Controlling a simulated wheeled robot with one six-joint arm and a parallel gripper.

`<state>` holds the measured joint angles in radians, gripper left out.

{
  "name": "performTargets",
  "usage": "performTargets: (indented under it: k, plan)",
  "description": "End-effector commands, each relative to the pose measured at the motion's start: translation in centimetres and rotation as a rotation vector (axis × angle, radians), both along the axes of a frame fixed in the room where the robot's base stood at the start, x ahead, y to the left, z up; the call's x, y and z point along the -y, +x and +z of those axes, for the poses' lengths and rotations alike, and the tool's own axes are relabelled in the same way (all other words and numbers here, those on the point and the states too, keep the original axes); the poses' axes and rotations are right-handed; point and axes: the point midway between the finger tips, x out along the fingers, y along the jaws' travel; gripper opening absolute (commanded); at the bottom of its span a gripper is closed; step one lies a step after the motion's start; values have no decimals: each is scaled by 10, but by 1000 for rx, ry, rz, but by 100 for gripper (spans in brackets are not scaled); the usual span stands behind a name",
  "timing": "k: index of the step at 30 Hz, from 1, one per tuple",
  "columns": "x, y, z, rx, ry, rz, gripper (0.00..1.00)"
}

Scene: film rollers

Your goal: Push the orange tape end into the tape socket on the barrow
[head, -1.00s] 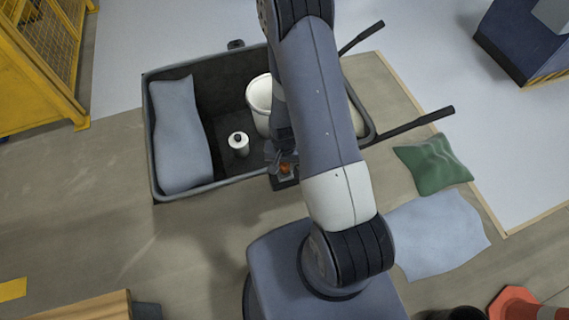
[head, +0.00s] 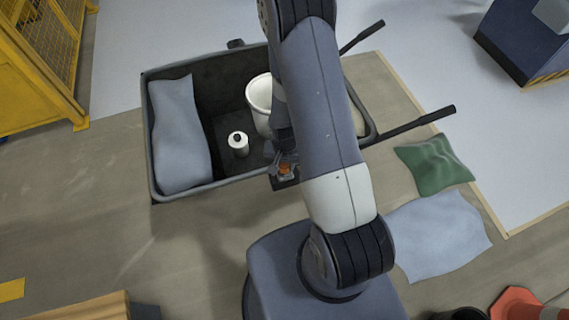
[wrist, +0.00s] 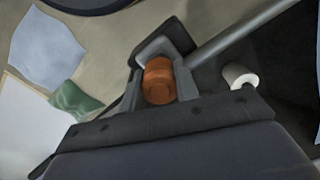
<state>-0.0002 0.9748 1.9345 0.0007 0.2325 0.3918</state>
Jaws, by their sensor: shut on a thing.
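The barrow (head: 147,130) is a dark open tub with two handles on the right in the head view. My gripper (head: 283,168) is at its near rim, partly hidden by my arm. In the wrist view my gripper (wrist: 160,84) is shut on the orange tape end (wrist: 158,82), a short orange cylinder between the two grey fingers. A dark block (wrist: 172,40), apparently the tape socket, lies just beyond the orange piece, against the grey rim. It also shows as a dark block (head: 286,184) in the head view. I cannot tell whether the orange end touches or enters it.
Inside the barrow are a grey-blue cloth (head: 178,135), a white roll (head: 238,144) and a white bucket (head: 259,98). A green cloth (head: 434,164) and a pale blue cloth (head: 437,232) lie on the floor to the right. A yellow cage (head: 40,65) stands at the upper left.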

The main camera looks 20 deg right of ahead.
Motion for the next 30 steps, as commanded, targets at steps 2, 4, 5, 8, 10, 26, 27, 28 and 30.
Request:
performTargets:
  k: [2,4,5,8,10,26,27,28,30]
  plan:
    - [0,0,-2,0,0,0,2]
    - [0,0,-4,0,0,0,2]
    - [0,0,-4,0,0,0,2]
    - [0,0,-6,0,0,0,2]
    - [0,0,-7,0,0,0,2]
    - [0,0,-6,0,0,0,55]
    - [0,0,-5,1,0,0,55]
    - [0,0,-4,1,0,0,55]
    - [0,1,0,3,0,0,55]
